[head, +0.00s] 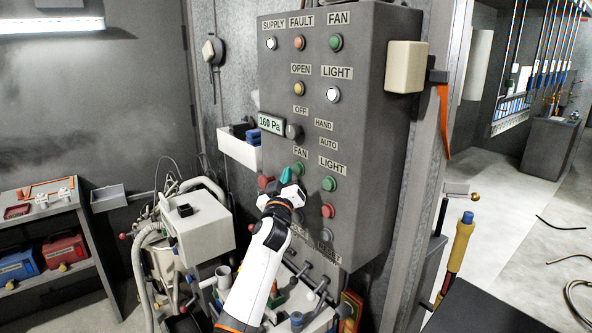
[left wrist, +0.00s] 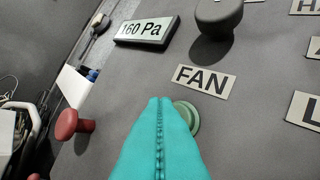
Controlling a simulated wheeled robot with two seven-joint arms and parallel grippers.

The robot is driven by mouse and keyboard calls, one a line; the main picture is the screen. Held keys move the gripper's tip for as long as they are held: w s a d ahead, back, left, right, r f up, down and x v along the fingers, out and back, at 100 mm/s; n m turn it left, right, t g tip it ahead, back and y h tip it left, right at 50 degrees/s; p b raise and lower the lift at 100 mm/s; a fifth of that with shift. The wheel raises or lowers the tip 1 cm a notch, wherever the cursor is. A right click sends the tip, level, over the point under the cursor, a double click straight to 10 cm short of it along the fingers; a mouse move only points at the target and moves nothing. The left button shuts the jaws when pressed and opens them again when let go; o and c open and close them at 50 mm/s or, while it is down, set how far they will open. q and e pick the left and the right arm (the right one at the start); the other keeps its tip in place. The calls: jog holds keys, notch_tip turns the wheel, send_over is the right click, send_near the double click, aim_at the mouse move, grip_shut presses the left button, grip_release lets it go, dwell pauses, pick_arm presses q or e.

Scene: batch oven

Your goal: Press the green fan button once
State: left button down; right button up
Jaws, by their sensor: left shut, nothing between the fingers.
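The green fan button (head: 298,168) sits on the grey control panel (head: 360,150), under a FAN label (head: 300,153). It also shows in the left wrist view (left wrist: 190,117), partly hidden behind my fingertips. My left gripper (head: 286,174) is shut and empty, its teal fingers (left wrist: 160,104) pointing at the panel just left of the button. The fingertips overlap the button's left edge in the wrist view. I cannot tell whether they touch it. My right gripper is not in view.
A green button (head: 329,184) under LIGHT is right of the fan button. A red knob (left wrist: 70,124) sticks out on the left. A black selector knob (head: 293,131) and pressure display (head: 271,124) are above. A green FAN lamp (head: 336,43) tops the panel.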

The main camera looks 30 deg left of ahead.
pick_arm(q)
jog(key=s+p, duration=0.1)
jog(key=s+a+p, duration=0.1)
jog(key=s, duration=0.1)
jog(key=s+a+p, duration=0.1)
jog(key=shift+s, duration=0.3)
dwell(0.7)
